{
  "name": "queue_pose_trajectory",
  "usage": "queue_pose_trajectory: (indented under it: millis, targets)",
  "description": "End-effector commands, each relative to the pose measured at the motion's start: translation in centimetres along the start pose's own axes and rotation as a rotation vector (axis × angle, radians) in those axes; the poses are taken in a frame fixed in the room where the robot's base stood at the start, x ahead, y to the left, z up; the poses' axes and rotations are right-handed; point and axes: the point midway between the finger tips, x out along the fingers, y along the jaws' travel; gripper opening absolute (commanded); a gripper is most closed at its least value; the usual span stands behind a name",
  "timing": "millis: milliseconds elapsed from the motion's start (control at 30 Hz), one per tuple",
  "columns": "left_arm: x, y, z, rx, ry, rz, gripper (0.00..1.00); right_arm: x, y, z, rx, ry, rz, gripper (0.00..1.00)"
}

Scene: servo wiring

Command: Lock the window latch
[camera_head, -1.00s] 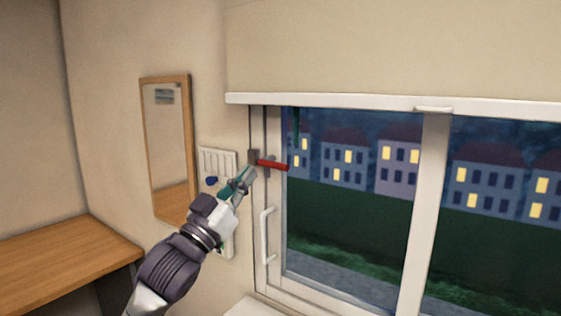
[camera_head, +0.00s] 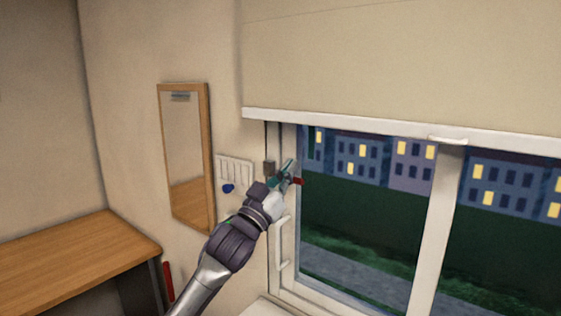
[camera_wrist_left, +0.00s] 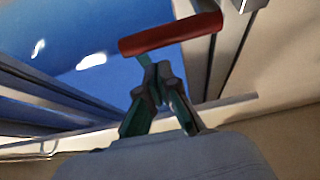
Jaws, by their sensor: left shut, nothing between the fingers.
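The window latch has a red handle (camera_head: 299,181) on the left side of the window frame. In the head view my left gripper (camera_head: 291,166) covers most of it, and only its right end shows. In the left wrist view the red handle (camera_wrist_left: 171,35) lies across the picture just beyond the fingertips. My left gripper (camera_wrist_left: 154,66) is shut with its tips together and nothing between them. It is very close to the handle; whether it touches cannot be told. A grey latch block (camera_head: 269,168) sits on the frame to the left. My right gripper is not in view.
A white window handle (camera_head: 282,245) is below on the frame. A blind (camera_head: 400,65) hangs above. A wood-framed mirror (camera_head: 207,160), a white wall panel (camera_head: 236,168) with a blue knob and a wooden desk (camera_head: 70,260) are at left.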

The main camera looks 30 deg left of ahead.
Motion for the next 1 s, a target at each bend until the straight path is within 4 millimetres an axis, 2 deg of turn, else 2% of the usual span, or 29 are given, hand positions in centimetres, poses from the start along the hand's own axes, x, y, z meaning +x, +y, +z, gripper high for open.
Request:
queue_pose_trajectory:
  millis: [233,1000]
  targets:
    - [-0.7,-0.1,1.7,0.002,0.003,-0.001,0.00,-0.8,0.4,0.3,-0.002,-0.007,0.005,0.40]
    - [-0.9,0.0,2.1,0.060,0.004,0.034,0.00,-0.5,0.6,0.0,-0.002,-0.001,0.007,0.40]
